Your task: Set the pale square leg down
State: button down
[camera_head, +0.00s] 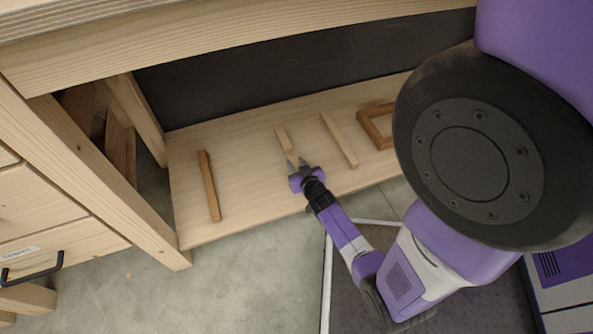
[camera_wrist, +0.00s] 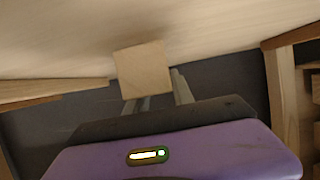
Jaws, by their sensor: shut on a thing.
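The pale square leg (camera_head: 282,138) is in my gripper (camera_head: 296,164), over the low wooden shelf (camera_head: 240,155) in the head view. In the wrist view the leg's square pale end (camera_wrist: 142,70) stands at the tips of my gripper (camera_wrist: 158,102). The fingers are shut on it. I cannot tell whether the leg touches the shelf. Another pale leg (camera_head: 339,140) lies on the shelf to the right, apart from the held one.
A browner leg (camera_head: 209,186) lies on the shelf at left. A brown wooden frame (camera_head: 366,129) lies at right. A beam (camera_head: 240,45) runs above the shelf, and a post (camera_head: 136,118) stands at its left end. Bare shelf lies between the browner leg and my gripper.

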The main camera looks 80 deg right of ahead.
jog(key=shift+f, duration=0.95)
jog(key=shift+f+b, duration=0.2)
jog(key=shift+b, duration=0.2)
jog(key=c, duration=1.1)
grip_release()
